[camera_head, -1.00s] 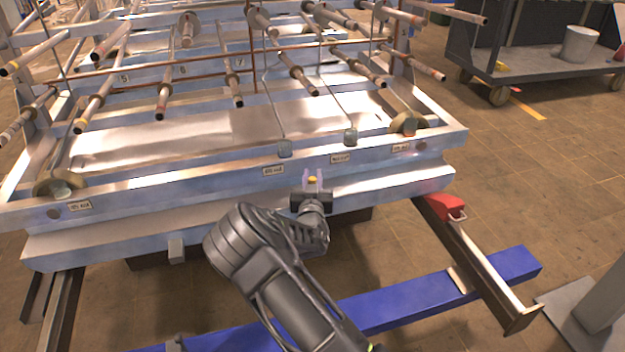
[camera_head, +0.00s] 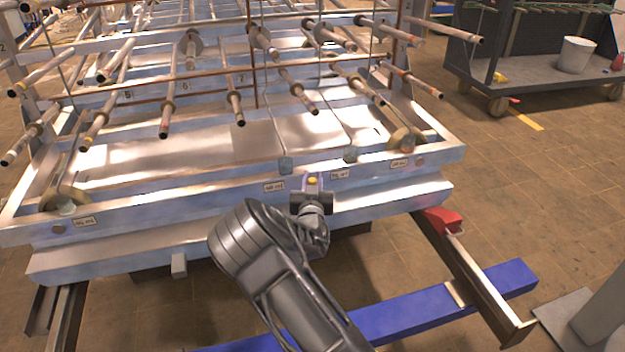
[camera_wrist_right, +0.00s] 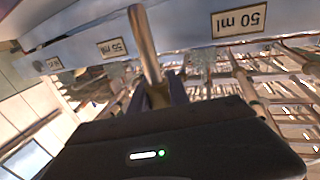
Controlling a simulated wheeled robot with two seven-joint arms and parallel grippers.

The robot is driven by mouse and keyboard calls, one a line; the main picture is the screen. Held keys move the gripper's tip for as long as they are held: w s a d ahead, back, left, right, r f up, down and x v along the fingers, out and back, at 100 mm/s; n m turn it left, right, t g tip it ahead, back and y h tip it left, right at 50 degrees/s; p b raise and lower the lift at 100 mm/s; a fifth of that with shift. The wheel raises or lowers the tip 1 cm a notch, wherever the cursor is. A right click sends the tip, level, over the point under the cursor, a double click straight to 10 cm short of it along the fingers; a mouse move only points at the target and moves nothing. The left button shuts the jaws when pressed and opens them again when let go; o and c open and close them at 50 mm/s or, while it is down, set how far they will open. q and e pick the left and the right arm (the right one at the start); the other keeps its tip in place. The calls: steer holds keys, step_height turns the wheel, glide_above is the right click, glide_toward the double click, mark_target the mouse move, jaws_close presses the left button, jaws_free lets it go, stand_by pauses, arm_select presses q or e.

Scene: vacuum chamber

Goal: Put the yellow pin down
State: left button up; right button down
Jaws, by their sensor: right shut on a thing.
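My right gripper (camera_head: 312,181) is in front of the near rail of the metal rack (camera_head: 210,195), between two small labels. It is shut on the yellow pin (camera_head: 312,180), of which only a small yellow spot shows in the head view. In the right wrist view, a brownish-gold rod (camera_wrist_right: 145,45), which looks like the pin, stands out from between the fingers (camera_wrist_right: 163,93) of that gripper. It passes in front of the rail with the labels. I cannot tell whether it touches the rail. My left gripper is not in view.
Several rods (camera_head: 235,105) cross above the rack. A "50 ml" label (camera_wrist_right: 239,20) is on the rail. A red block (camera_head: 443,220) lies on a support at the right, above a blue beam (camera_head: 420,310). A grey cart with a white bucket (camera_head: 576,55) stands at the back right.

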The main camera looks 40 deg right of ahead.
stand_by(0.4)
steer(key=shift+s+d+f, duration=0.1)
steer(key=shift+s+d, duration=0.1)
steer(key=shift+s, duration=0.05)
arm_select(q)
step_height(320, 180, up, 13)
steer(key=p, duration=1.3)
arm_select(e)
steer(key=s+a+r+n+t+y, duration=0.1)
steer(key=a+r, duration=0.4)
steer(key=a, duration=0.5)
steer(key=s+a+r+n+t+y, duration=0.1)
steer(key=a+r+n+y, duration=0.3)
steer(key=a, duration=0.6)
steer(key=s+a+r+n+t+y, duration=0.1)
steer(key=s+a+r+n+y, duration=0.1)
steer(key=a+r+y, duration=0.3)
steer(key=a+r, duration=0.3)
steer(key=a, duration=0.2)
steer(key=shift+s+a+t+y, duration=0.3)
steer(key=shift+s+y, duration=0.1)
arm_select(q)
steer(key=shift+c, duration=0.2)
arm_select(e)
steer(key=shift+r, duration=0.1)
